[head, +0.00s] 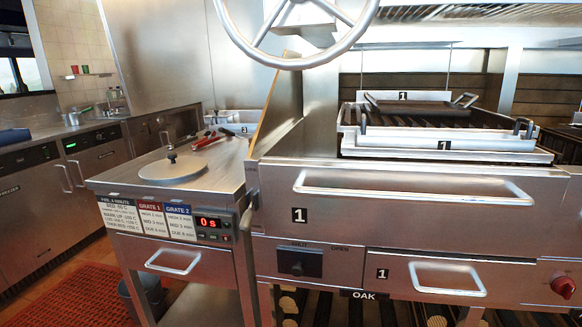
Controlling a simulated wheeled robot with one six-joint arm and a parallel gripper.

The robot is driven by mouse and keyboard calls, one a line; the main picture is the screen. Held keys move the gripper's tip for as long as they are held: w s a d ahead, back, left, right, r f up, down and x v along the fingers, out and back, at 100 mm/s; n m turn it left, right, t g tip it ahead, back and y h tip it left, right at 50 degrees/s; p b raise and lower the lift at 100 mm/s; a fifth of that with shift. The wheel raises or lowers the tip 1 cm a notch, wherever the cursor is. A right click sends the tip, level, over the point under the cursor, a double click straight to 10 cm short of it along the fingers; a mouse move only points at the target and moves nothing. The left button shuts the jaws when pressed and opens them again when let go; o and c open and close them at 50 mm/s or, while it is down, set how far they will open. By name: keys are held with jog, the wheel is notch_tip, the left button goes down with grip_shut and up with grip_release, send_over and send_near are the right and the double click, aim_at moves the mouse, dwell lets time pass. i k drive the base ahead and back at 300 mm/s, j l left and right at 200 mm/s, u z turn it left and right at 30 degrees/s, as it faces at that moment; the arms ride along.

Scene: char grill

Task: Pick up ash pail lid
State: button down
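A round, flat, pale metal lid (180,171) with a small dark knob lies on the steel counter left of the grill; it looks like the ash pail lid. A dark pail (150,292) stands on the floor below the counter, partly hidden by the counter's leg and drawer front. My gripper does not show in the head view, so its state and distance from the lid cannot be seen.
Red-handled tongs (208,140) lie behind the lid. The steel counter (225,165) is mostly bare around it. The grill (400,200) with a large handwheel (350,40) above stands to the right. A red floor mat (75,295) lies at lower left.

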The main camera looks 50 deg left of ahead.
aim_at(173, 169)
jog(key=i+u, duration=0.4)
jog(key=u, duration=1.8)
jog(key=i+z, duration=0.35)
jog(key=i, duration=0.9)
